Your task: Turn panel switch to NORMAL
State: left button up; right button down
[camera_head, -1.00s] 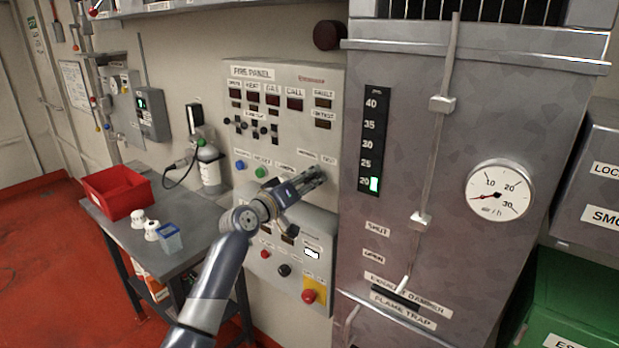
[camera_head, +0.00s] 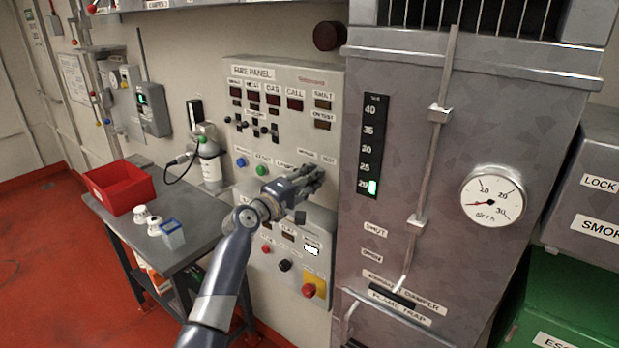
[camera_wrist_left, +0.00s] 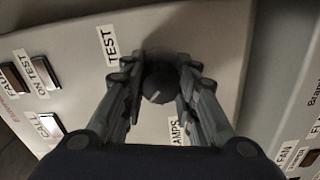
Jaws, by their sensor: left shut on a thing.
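The fire panel (camera_head: 300,135) is a pale grey box on the wall, with labelled windows, small switches and blue and green buttons. My left gripper (camera_head: 318,172) is at the panel's lower right, by the NORMAL and TEST labels. In the left wrist view, a dark round knob (camera_wrist_left: 160,84) with a light pointer mark sits between the two fingers of my left gripper (camera_wrist_left: 158,85), which are shut on it. The TEST label (camera_wrist_left: 107,45) is beside the knob. In the head view the gripper hides the knob. My right gripper is not in view.
A lower panel with a red button (camera_head: 309,291) on yellow is under my left arm. A grey metal casing (camera_head: 400,150) with a gauge stands close on the right. A table (camera_head: 195,250) with a red bin (camera_head: 118,187) is on the left.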

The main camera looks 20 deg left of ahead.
pick_arm(q)
jog(key=shift+d+f, duration=0.15)
jog(key=shift+f, duration=0.25)
jog(key=o, duration=1.1)
jog(key=shift+s, duration=0.1)
jog(key=shift+r, duration=0.2)
jog(key=v, duration=1.2)
